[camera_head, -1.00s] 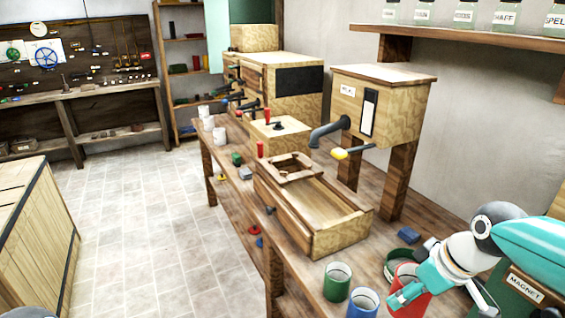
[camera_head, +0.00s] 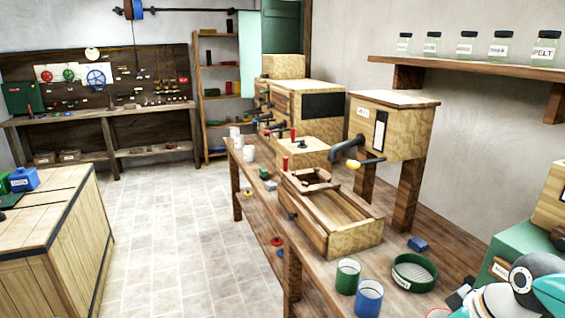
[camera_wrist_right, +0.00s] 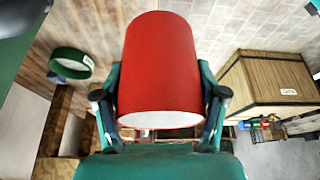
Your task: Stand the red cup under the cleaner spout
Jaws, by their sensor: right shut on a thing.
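The red cup (camera_wrist_right: 160,60) fills the middle of the right wrist view. My right gripper (camera_wrist_right: 160,100) is shut around its sides, with one finger on each side. In the head view the cup and gripper are mostly cut off at the bottom right edge. A grey spout (camera_head: 346,150) with a yellow-tipped handle sticks out from a wooden box (camera_head: 392,125) on legs on the bench. Its label is too small to read, so I cannot tell if this is the cleaner. The held cup is apart from this spout, nearer to me. My left gripper is out of view.
On the bench (camera_head: 445,262) stand a green cup (camera_head: 347,277), a blue cup (camera_head: 368,299), a green round sieve (camera_head: 414,272) and a blue block (camera_head: 418,244). White cups (camera_head: 249,152) stand at the far end.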

